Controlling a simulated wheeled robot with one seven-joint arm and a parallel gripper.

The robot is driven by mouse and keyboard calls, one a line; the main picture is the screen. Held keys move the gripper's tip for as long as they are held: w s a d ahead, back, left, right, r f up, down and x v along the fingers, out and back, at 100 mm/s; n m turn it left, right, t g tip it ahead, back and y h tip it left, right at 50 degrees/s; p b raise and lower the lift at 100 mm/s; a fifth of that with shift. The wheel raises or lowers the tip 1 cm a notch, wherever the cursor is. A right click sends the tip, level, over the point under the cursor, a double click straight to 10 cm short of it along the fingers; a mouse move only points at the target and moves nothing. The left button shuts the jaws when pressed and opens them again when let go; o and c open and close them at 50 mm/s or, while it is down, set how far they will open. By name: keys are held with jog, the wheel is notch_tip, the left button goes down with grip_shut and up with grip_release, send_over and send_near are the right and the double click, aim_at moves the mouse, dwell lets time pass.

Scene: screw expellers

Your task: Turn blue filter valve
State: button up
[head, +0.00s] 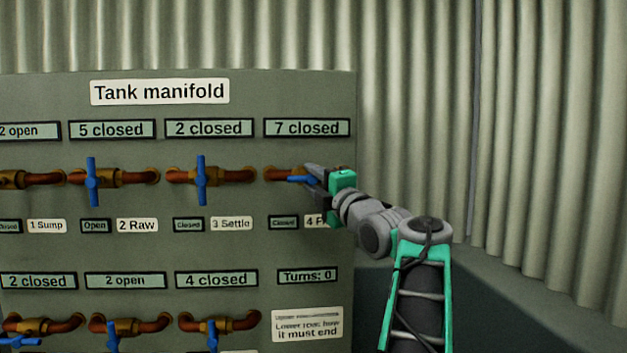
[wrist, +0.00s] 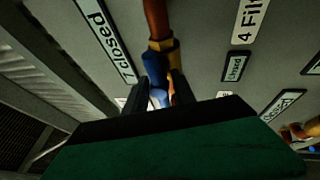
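The filter valve is at the right end of the upper row, on a copper pipe (head: 283,174) under the sign "7 closed" (head: 307,128). Its blue handle (head: 299,179) shows as a short, nearly level bar, partly hidden by my gripper. The label "4 Fil..." (wrist: 250,20) is partly covered in the head view; the small plate beside it (wrist: 235,68) reads "Closed". My gripper (head: 312,174) is at the valve from the right. In the wrist view the blue handle (wrist: 157,92) lies between my two dark fingers (wrist: 158,84). Whether they press on it is unclear.
Other valves with blue handles stand left, the nearest (head: 201,180) upright under "2 closed". A lower row of valves (head: 212,330) runs below. A sign reads "Turns: 0" (head: 307,275). A corrugated wall (head: 420,110) stands behind; the space right of the panel looks free.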

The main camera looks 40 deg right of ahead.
grip_shut()
jog(key=shift+b, duration=0.35)
jog(key=m+b, duration=0.1)
jog(key=m+h+b, duration=0.1)
jog(key=m+b, duration=0.1)
jog(key=shift+a+f+t+h+b, duration=0.1)
jog(key=shift+f+t+h+b, duration=0.2)
jog(key=shift+b, duration=0.1)
jog(key=m+h+b, duration=0.1)
jog(key=m+b, duration=0.1)
jog(key=m, duration=0.1)
jog(key=m+h+b, duration=0.2)
jog(key=m, duration=0.1)
jog(key=shift+a+r+b, duration=0.1)
jog(key=shift+r+b, duration=0.05)
jog(key=shift+b, duration=0.15)
jog(key=m+h+b, duration=0.1)
jog(key=m, duration=0.1)
jog(key=m+g+h, duration=0.1)
jog(key=m+h, duration=0.1)
jog(key=m, duration=0.1)
jog(key=shift+r+m+b, duration=0.15)
jog(key=shift+m+b, duration=0.15)
jog(key=shift+b, duration=0.1)
jog(key=shift+r+m+g+h+b, duration=0.1)
jog(key=shift+m+g+h+b, duration=0.3)
jog(key=shift+m+h, duration=0.95)
jog(key=shift+m+g, duration=0.3)
jog(key=shift+m, duration=0.15)
